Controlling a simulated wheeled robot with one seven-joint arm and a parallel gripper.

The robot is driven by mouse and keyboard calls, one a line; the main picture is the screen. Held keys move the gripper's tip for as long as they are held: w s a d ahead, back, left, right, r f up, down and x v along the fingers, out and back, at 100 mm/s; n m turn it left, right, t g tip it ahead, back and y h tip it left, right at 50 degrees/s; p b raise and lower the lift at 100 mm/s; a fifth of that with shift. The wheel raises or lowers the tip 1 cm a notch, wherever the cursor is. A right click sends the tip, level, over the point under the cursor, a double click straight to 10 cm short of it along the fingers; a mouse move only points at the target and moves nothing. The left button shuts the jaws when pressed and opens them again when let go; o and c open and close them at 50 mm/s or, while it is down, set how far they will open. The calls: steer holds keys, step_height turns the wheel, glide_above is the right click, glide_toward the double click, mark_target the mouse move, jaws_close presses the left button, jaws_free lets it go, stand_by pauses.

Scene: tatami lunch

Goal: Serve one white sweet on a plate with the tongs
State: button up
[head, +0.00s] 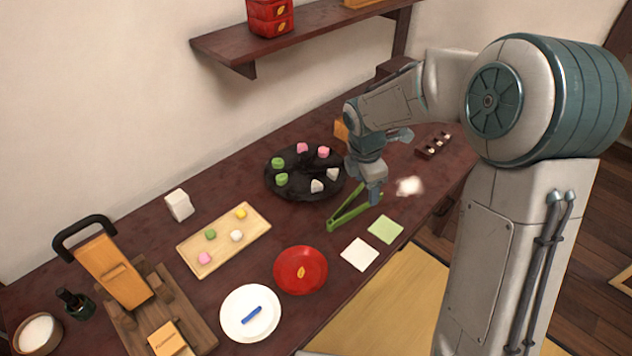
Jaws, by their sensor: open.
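Green tongs (345,214) lie near the front of the dark table, their tips pointing left. My gripper (374,194) is open and points down over the right end of the tongs. Whether it touches them I cannot tell. A round black tray (285,192) holds pink and green sweets and two white sweets (317,186), (333,174) just left of my gripper. A wooden board (190,247) holds small sweets, among them a whitish one (236,236). A red plate (300,286) has a yellow leaf mark. A white plate (232,322) bears a blue object.
White (359,254) and green (385,229) squares lie by the front edge. A whitish soft clump (409,186) is right of my gripper. A compartment box (433,146) stands farther right. A wooden slicer-like device (112,270) stands left. A shelf (300,38) hangs above.

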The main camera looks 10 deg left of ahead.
mark_target(347, 208)
steer(key=w+a+f+n, duration=0.3)
steer(key=a+f+n, duration=0.1)
steer(key=f+n, duration=0.1)
steer(key=shift+w+a+f+y, duration=0.15)
steer(key=shift+w+f+y, duration=0.15)
steer(key=shift+w+f, duration=0.1)
steer(key=shift+f+b, duration=0.1)
steer(key=shift+b, duration=0.2)
steer(key=f+b, duration=0.2)
steer(key=f, duration=0.1)
steer(key=f+b, duration=0.2)
steer(key=f, duration=0.1)
steer(key=f+b, duration=0.2)
steer(key=shift+w+d+f, duration=0.3)
steer(key=shift+f, duration=0.1)
steer(key=c, duration=0.7)
steer(key=shift+r, duration=0.15)
